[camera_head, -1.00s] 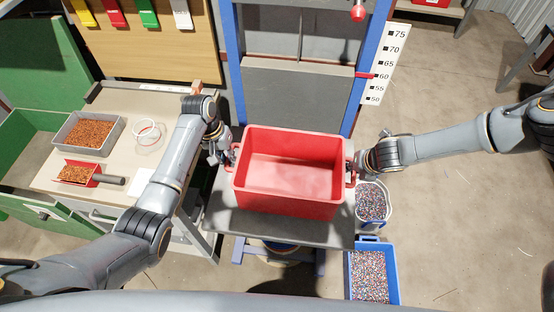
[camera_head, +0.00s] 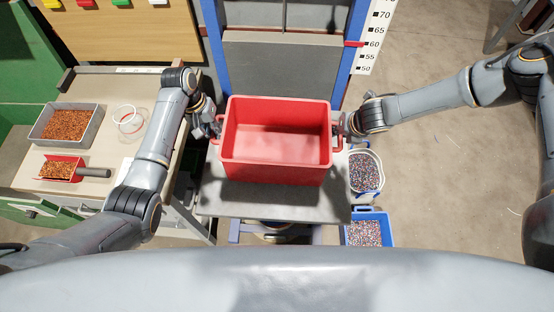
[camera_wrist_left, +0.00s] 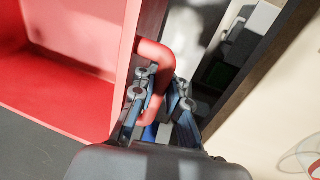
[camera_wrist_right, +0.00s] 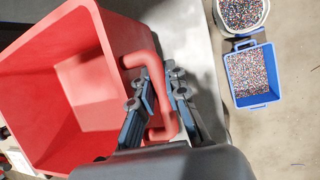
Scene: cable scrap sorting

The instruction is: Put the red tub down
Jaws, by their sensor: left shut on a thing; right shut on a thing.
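The red tub (camera_head: 275,168) is empty and upright, over the grey platform (camera_head: 225,200) of the blue-framed lift. I cannot tell whether its bottom touches the platform. My left gripper (camera_head: 217,128) is shut on the tub's left handle; the left wrist view shows its fingers (camera_wrist_left: 155,108) around the red handle (camera_wrist_left: 156,55). My right gripper (camera_head: 342,127) is shut on the right handle; the right wrist view shows its fingers (camera_wrist_right: 157,98) around that handle (camera_wrist_right: 160,72).
On the left, a bench (camera_head: 95,187) holds a grey tray (camera_head: 92,127) of copper granules, a scoop (camera_head: 80,172) and a clear cup (camera_head: 129,124). A white bucket (camera_head: 378,160) and blue bin (camera_head: 387,231) of mixed granules stand right of the platform. A height scale (camera_head: 372,40) stands behind.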

